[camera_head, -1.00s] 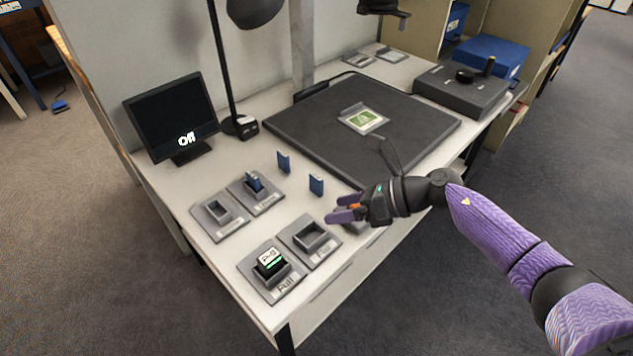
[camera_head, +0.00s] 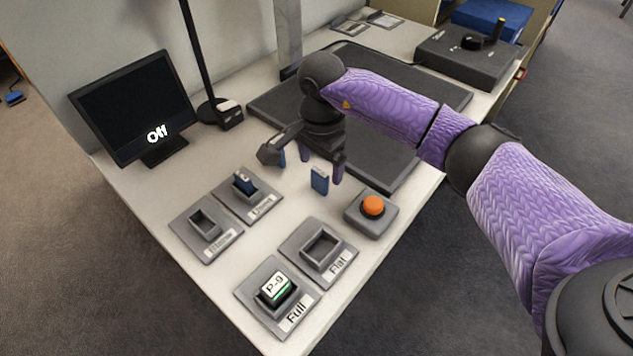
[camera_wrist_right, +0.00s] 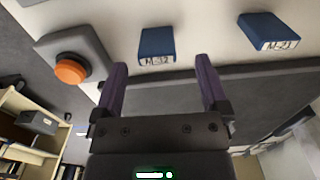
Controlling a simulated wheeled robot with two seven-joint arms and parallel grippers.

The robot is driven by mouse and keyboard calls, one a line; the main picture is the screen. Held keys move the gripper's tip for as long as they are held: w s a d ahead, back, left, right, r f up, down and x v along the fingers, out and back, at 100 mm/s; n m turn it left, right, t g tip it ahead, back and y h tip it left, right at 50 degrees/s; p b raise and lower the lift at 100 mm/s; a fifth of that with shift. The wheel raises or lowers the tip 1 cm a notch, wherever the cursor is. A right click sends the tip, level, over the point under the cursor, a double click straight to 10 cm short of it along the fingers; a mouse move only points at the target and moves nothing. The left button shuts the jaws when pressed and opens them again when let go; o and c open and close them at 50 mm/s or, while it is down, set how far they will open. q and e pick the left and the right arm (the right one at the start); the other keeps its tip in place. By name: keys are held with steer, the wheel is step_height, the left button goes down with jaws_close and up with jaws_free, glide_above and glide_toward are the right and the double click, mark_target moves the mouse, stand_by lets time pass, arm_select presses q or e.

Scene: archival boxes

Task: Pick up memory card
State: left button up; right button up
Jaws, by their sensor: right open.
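Two small blue memory cards stand upright on the white table. The nearer card (camera_head: 319,180) shows just below my right gripper (camera_head: 321,164); the farther card (camera_head: 280,157) is partly hidden by my wrist. A third blue card (camera_head: 243,184) stands in a slotted holder. My right gripper points down, open and empty. In the right wrist view, one card (camera_wrist_right: 156,46) lies ahead, lined up with the gap between the fingers (camera_wrist_right: 160,68), apart from them. The other card (camera_wrist_right: 268,32) is off to the right. My left gripper is not in view.
An orange button (camera_head: 373,206) sits near the front edge. Holders marked "Full" (camera_head: 296,315) and "Flat" (camera_head: 339,264) stand at the front; the Full one holds a "P-9" block (camera_head: 276,288). A monitor (camera_head: 137,103) reads "Off". A dark mat (camera_head: 390,165) lies behind.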

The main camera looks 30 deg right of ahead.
mark_target(321, 172)
steer(key=f+b, duration=0.1)
steer(key=f, duration=0.1)
steer(key=f+b, duration=0.1)
steer(key=f, duration=0.1)
steer(key=shift+s+a+f, duration=0.1)
steer(key=shift+s+a, duration=0.05)
steer(key=shift+s, duration=0.05)
steer(key=shift+f, duration=0.35)
steer(key=shift+r, duration=0.3)
steer(key=shift+c, duration=1.3)
steer(key=c, duration=1)
jaws_close()
